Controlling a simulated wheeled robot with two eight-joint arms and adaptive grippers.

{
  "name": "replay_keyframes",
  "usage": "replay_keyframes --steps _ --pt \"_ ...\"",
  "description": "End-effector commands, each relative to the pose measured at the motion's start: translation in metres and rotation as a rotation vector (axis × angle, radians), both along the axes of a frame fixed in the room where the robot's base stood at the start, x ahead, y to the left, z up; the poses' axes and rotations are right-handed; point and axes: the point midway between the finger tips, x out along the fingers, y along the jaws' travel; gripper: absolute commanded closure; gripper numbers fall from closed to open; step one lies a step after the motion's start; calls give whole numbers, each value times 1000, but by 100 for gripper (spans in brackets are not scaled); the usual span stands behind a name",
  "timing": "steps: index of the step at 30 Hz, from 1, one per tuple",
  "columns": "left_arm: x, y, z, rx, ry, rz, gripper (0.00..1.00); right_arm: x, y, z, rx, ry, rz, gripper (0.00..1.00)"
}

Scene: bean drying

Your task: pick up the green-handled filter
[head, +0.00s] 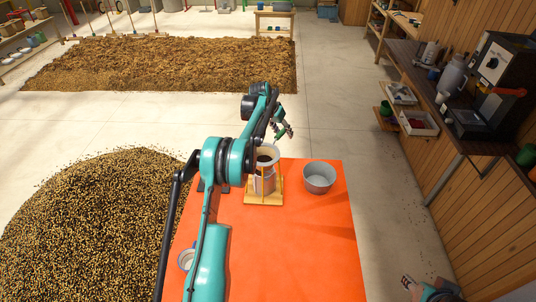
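A pale filter (268,152) with dark contents sits in a yellow-legged wooden stand (264,198) on the orange table. A small dark green piece, perhaps its handle (280,135), shows just above the filter's rim. My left gripper (284,130) is over the far side of the filter, close to this green piece. My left arm partly covers the filter, and I cannot tell whether the fingers are closed on the handle. A grey metal vessel stands inside the stand below the filter. Part of my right arm shows at the bottom right edge; its fingers are not clear.
A grey metal bowl (319,177) stands right of the stand on the orange table (310,250). A white cup (187,259) is at the table's left edge. A large bean pile (90,225) lies left. A counter with machines (497,75) is at right.

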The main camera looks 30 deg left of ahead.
Motion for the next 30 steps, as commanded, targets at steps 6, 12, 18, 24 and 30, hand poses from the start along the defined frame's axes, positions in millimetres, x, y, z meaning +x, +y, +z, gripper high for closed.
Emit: replay_keyframes --steps 6,12,18,24,30 --pt "0 0 0 0 0 0 100 0 0 0 0 0 0 60" --pt "0 0 1 0 0 0 100 0 0 0 0 0 0 60" --pt "0 0 13 0 0 1 100 0 0 -4 0 0 0 60" --pt "-1 0 53 0 0 1 100 0 0 -12 0 0 0 60" --pt "0 0 88 0 0 0 100 0 0 -16 0 0 0 60"
